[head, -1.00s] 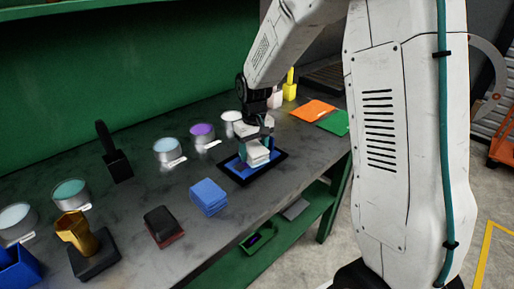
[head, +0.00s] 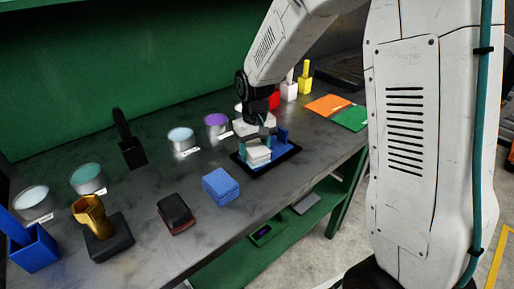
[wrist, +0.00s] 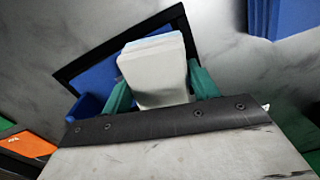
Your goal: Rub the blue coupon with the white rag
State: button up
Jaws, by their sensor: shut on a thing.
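The white rag (head: 258,155) is a folded pale pad with a bluish layer at its far edge in the wrist view (wrist: 158,85). My gripper (head: 256,142) is shut on it, with teal fingers at its two sides. The blue coupon (head: 282,157) lies flat in a black frame on the bench. The rag is low over the left part of the coupon and hides it there. It looks down on the surface, but the contact line is hidden. Bare blue coupon shows beside the rag in the wrist view (wrist: 98,76).
A blue upright piece (head: 283,134) stands at the frame's far right side. A blue folded stack (head: 220,186) and a dark red-based block (head: 176,213) lie to the left. Cans, including a purple one (head: 216,122), stand behind. Orange (head: 326,104) and green (head: 350,118) sheets lie right.

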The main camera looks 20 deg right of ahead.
jog(key=shift+r, duration=3)
jog(key=shift+r, duration=0.15)
notch_tip(320, 180, up, 2)
jog(key=shift+r, duration=0.35)
